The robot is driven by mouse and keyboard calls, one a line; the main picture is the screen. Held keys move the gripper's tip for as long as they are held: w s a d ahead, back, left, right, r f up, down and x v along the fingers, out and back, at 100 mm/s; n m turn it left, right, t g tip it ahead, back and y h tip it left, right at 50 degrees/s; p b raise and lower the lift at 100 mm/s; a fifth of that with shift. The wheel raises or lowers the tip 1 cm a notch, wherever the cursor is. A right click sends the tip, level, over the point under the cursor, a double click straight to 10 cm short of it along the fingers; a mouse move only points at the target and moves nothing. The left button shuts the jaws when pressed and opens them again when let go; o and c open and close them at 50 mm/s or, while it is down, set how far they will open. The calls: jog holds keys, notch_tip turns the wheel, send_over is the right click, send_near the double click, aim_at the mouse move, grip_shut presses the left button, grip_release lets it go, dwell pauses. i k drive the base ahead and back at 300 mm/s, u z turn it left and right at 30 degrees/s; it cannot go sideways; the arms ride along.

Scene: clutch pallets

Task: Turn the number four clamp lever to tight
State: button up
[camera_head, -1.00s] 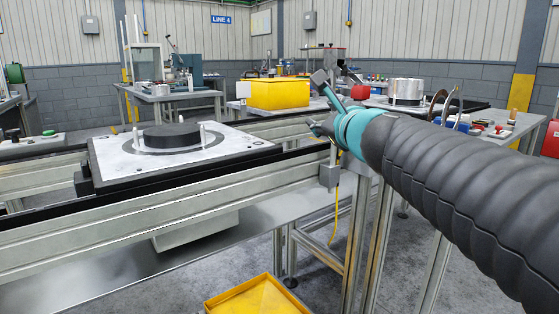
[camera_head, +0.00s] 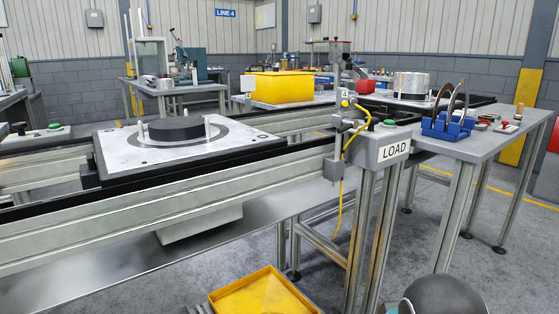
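A small white tag with a 4 (camera_head: 345,94) stands at the top of a grey clamp fitting (camera_head: 345,122) on the near rail's right end. A yellow round knob (camera_head: 345,104) shows just under the tag, beside the fitting. The lever's exact angle is too small to tell. A yellow cable (camera_head: 349,148) runs down from the fitting past a grey box (camera_head: 334,169). My gripper is not in view; only a dark rounded part of my arm shows at the bottom right, well below the clamp.
A grey LOAD box (camera_head: 380,150) with a green button (camera_head: 389,123) stands right of the clamp. A pallet (camera_head: 118,162) with a black disc (camera_head: 176,130) sits on the conveyor at left. A yellow tray (camera_head: 262,292) is low in front. A bench (camera_head: 480,150) holds a blue rack (camera_head: 447,129).

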aim_at(348, 124)
jog(key=u, duration=0.1)
jog(key=k, duration=1.05)
jog(key=z, duration=1.15)
jog(key=i, duration=1.2)
jog(key=u, duration=0.6)
